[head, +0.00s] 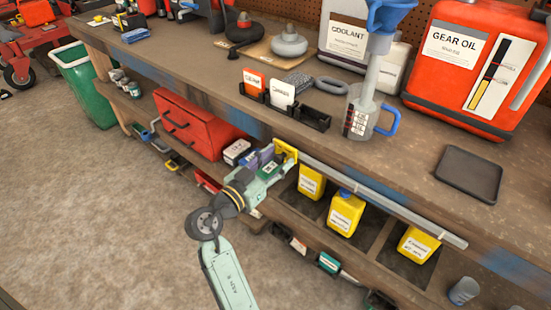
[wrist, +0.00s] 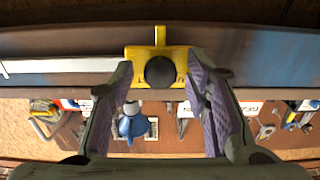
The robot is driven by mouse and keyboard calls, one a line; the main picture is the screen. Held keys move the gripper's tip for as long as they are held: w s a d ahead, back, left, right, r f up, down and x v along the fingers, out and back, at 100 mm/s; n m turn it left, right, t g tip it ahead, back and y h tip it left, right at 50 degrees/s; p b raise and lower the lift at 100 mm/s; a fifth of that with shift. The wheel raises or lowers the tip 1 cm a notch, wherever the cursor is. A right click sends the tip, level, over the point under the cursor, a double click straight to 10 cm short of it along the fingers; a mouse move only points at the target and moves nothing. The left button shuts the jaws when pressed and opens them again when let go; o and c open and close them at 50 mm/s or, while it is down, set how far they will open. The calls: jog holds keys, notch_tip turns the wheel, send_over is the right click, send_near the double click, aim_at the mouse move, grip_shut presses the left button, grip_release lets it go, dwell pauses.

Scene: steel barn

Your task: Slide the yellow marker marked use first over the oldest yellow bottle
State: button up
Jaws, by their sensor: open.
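The yellow marker (head: 287,149) sits at the left end of the pale rail (head: 385,199) along the bench's front edge. In the wrist view the marker (wrist: 136,53) carries a round black knob (wrist: 160,71), and the rail (wrist: 65,66) runs off to the left. My gripper (head: 272,160) is at the marker; in the wrist view its open fingers (wrist: 160,76) stand either side of the knob, with gaps visible. Three yellow bottles, left (head: 311,183), middle (head: 345,214) and right (head: 418,244), stand below the rail. Their label text is too small to read.
The lower shelf (head: 375,237) has dividers between the bottles. A red toolbox (head: 195,125) stands left of my gripper. On the bench top are a measuring jug (head: 360,118), a red gear oil can (head: 478,62) and a dark tray (head: 469,174).

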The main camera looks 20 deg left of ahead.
jog(key=shift+c, duration=0.5)
grip_shut()
dwell(0.3)
